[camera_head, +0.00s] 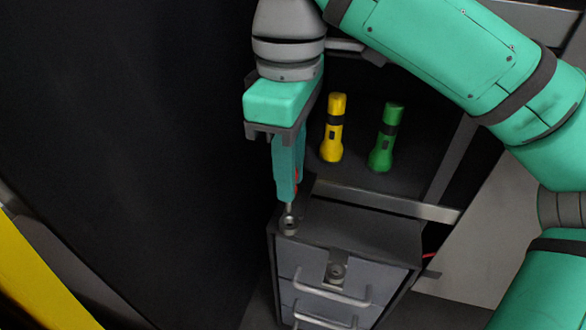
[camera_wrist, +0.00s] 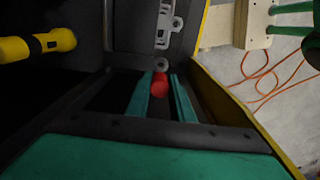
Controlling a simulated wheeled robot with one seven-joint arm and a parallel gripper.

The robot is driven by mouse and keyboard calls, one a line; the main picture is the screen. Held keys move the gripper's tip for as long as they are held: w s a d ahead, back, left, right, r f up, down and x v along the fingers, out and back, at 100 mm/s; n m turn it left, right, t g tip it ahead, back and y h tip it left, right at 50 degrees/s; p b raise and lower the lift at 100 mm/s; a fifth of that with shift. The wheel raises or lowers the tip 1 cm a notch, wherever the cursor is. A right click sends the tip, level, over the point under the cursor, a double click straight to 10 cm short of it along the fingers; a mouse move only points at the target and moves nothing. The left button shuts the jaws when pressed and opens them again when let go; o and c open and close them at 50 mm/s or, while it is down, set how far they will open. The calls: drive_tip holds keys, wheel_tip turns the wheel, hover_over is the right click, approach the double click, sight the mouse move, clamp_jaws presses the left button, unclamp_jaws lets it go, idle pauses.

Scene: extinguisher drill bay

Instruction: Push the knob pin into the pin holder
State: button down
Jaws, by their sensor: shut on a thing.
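The pin holder (camera_head: 289,225) is a small round metal piece on the cabinet top, directly below the shaft. It also shows just beyond the fingertips in the wrist view (camera_wrist: 162,64). I cannot tell how far the shaft tip is inside the holder.
The drawer cabinet (camera_head: 390,242) has horizontal handles (camera_head: 326,292) on its front. A yellow flashlight (camera_head: 334,130) and a green flashlight (camera_head: 385,138) stand on a dark surface behind it. An orange cable (camera_wrist: 262,90) lies on the floor in the wrist view.

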drive_tip(key=shift+s+d, duration=0.15)
drive_tip(key=shift+s, duration=0.05)
drive_tip(key=shift+s, duration=0.1)
drive_tip(key=shift+f, duration=0.2)
drive_tip(key=shift+f, duration=1.05)
drive_tip(key=shift+f, duration=0.1)
drive_tip(key=shift+f, duration=0.25)
idle(0.3)
